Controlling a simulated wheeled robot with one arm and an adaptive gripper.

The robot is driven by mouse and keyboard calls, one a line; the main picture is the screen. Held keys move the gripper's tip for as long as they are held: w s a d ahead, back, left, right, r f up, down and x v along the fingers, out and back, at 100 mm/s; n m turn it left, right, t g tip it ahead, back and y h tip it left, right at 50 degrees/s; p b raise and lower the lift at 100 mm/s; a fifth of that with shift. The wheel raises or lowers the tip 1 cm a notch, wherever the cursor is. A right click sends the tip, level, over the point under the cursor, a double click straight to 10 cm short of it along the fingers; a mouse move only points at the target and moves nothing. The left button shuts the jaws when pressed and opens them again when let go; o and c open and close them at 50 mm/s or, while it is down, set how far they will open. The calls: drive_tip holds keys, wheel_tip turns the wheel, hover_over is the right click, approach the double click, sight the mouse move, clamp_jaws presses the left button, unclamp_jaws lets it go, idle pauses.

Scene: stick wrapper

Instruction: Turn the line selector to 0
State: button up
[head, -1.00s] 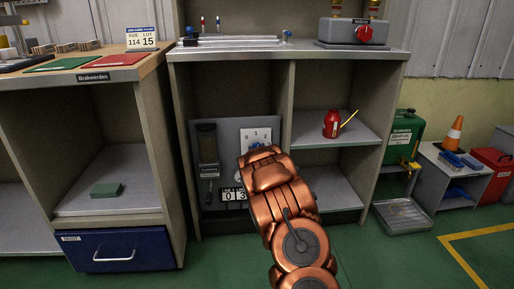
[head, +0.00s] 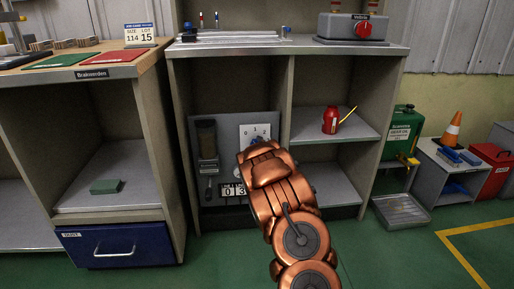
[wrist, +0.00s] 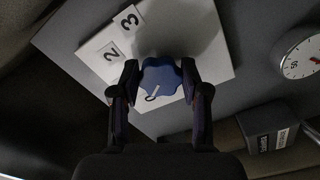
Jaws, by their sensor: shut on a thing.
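The line selector is a blue knob (wrist: 160,82) on a white plate, seen in the wrist view. My gripper (wrist: 161,72) is shut on it, with one dark fingertip at each side. A short pale mark shows on the knob's lower part. Number labels 2 (wrist: 112,53) and 3 (wrist: 130,20) lie up and left of the knob. In the head view the plate (head: 256,131) shows 0, 1 and 2 on a grey panel. My arm hides the knob and gripper there, so its exact setting is unclear.
The panel stands in a cabinet bay beside a tube (head: 206,138) and a counter (head: 235,189). A round dial (wrist: 302,57) is right of the plate in the wrist view. The cabinet divider (head: 287,110) is close on the right. A red oil can (head: 331,121) stands on the neighbouring shelf.

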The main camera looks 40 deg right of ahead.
drive_tip(key=shift+n, duration=0.7)
drive_tip(key=shift+r, duration=0.1)
drive_tip(key=o, duration=1.1)
drive_tip(key=shift+o, duration=0.2)
drive_tip(key=v, duration=1.2)
